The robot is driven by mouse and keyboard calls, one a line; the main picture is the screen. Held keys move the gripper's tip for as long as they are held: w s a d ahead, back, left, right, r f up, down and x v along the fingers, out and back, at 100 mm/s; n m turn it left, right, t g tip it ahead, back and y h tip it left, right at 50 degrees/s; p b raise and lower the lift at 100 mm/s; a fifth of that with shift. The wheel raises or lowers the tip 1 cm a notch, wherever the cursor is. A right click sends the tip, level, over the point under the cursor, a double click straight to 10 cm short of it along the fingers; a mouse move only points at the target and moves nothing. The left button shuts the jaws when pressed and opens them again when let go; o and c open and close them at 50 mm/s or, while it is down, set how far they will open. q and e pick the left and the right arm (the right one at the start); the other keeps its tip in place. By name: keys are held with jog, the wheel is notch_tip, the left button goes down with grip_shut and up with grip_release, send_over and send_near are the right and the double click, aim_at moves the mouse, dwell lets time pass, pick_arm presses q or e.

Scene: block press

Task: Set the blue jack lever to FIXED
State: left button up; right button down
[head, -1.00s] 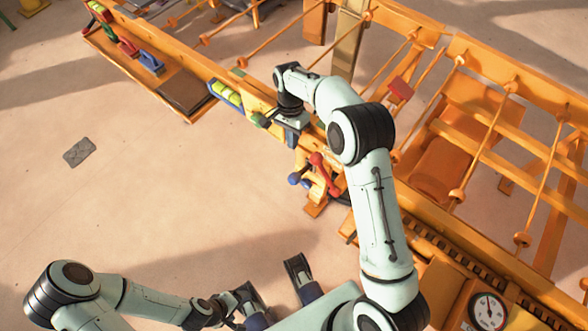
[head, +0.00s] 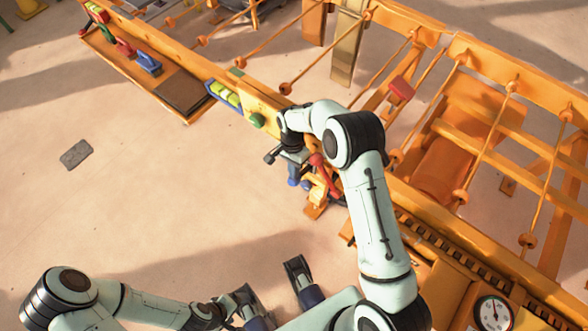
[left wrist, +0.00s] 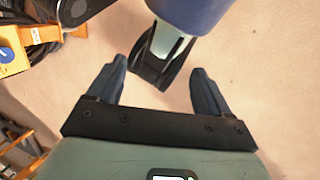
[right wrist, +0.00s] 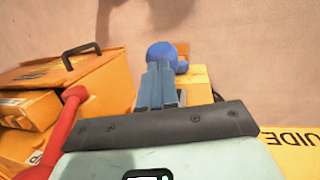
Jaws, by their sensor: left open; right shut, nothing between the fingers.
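The blue jack lever shows as a round blue knob (head: 305,184) low on the machine's near side, beside a red lever (head: 318,160). In the right wrist view a blue knob (right wrist: 160,50) is right beyond my fingertips, with a smaller blue end beside it. My right gripper (head: 293,172) is shut and empty, with its tips at or very near the knob; I cannot tell whether they touch. The lever's shaft and any FIXED marking are hidden. My left gripper (left wrist: 157,85) is open and empty, low over the floor, far from the lever.
The orange machine frame (head: 440,215) with rods and beams fills the right side. An orange box with a dark handle (right wrist: 80,65) and a GUIDE label (right wrist: 295,138) are near my right gripper. A gauge (head: 493,313) is at lower right.

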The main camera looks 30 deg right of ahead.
jog(key=shift+f, duration=0.1)
jog(key=shift+s+a+f+h, duration=0.25)
jog(key=shift+a+f+h, duration=0.3)
jog(key=shift+h, duration=0.05)
pick_arm(q)
jog(key=w+a+f+t+b, duration=0.2)
jog(key=w+f+b, duration=0.1)
jog(key=w+f, duration=0.1)
jog(key=shift+w+a+f+y+b, duration=0.3)
jog(key=shift+w+y+b, duration=0.1)
jog(key=shift+w, duration=0.25)
pick_arm(e)
notch_tip(320, 180, down, 10)
jog(key=s+a+t+h, duration=0.1)
jog(key=a+t+h, duration=0.1)
jog(key=h, duration=0.3)
jog(key=shift+a+r+m+t+h, duration=0.15)
jog(key=shift+m+t+h, duration=0.25)
jog(key=shift+t, duration=0.1)
jog(key=shift+s+f, duration=0.15)
jog(key=shift+f, duration=0.05)
pick_arm(q)
jog(key=shift+s, duration=0.1)
pick_arm(e)
jog(key=shift+r, duration=0.1)
